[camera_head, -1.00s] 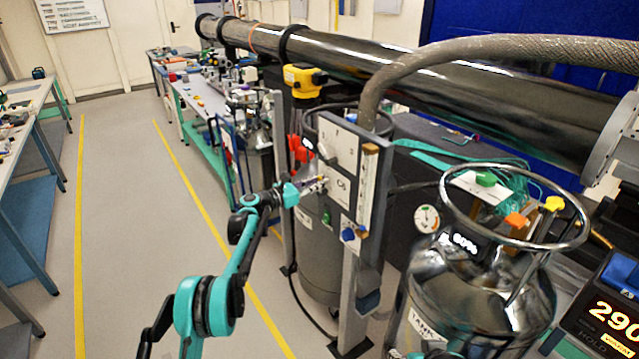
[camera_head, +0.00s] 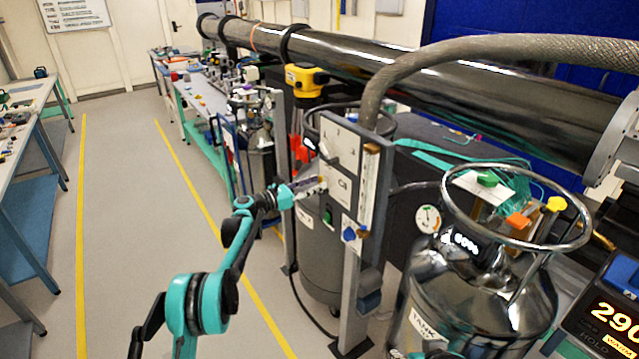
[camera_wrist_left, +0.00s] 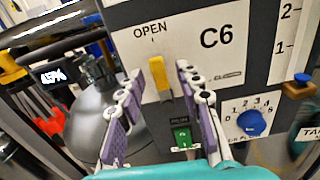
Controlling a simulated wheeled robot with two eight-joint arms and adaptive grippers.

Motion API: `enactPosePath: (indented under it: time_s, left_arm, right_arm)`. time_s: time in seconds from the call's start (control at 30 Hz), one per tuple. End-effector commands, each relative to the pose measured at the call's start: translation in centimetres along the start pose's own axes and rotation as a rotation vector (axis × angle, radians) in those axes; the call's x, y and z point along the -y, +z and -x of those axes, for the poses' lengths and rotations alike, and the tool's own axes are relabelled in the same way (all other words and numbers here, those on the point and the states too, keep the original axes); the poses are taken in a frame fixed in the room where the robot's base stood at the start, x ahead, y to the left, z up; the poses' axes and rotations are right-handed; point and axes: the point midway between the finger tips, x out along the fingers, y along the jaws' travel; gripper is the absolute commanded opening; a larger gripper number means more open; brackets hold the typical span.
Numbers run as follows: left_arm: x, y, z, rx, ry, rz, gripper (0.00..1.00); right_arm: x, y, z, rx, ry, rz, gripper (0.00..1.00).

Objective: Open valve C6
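The valve panel (camera_head: 343,145) is a pale plate on a grey post, marked C6 and OPEN in the left wrist view (camera_wrist_left: 225,60). Its yellow lever handle (camera_wrist_left: 161,78) stands nearly upright below the OPEN mark, leaning slightly. My left gripper (camera_wrist_left: 160,74) is open at the panel, with one purple-padded finger on each side of the lever. Gaps show between the fingers and the lever. In the head view my left gripper (camera_head: 322,186) reaches the panel's left side, and the lever is hard to make out there. My right gripper is not seen.
Beside the lever are a green switch (camera_wrist_left: 182,137), a blue knob (camera_wrist_left: 251,123) and a scale. A shiny tank (camera_head: 475,290) with a ring rail stands right of the post. A dark grey tank (camera_head: 315,250) stands behind it. Clear floor (camera_head: 130,230) lies left.

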Motion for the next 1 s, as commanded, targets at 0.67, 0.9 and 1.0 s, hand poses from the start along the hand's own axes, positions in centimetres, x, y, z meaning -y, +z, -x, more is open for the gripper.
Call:
enactPosePath:
  time_s: [0.67,0.9,1.0]
  left_arm:
    - [0.0,-0.1,9.7,-0.001,0.000,0.000,0.35]
    - [0.1,0.0,9.7,-0.003,0.000,-0.004,0.35]
    - [0.8,0.6,9.7,-0.030,-0.002,-0.044,0.35]
  right_arm:
    - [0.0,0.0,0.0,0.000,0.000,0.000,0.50]
    - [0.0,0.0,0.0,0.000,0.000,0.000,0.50]
    - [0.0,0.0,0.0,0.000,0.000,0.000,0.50]
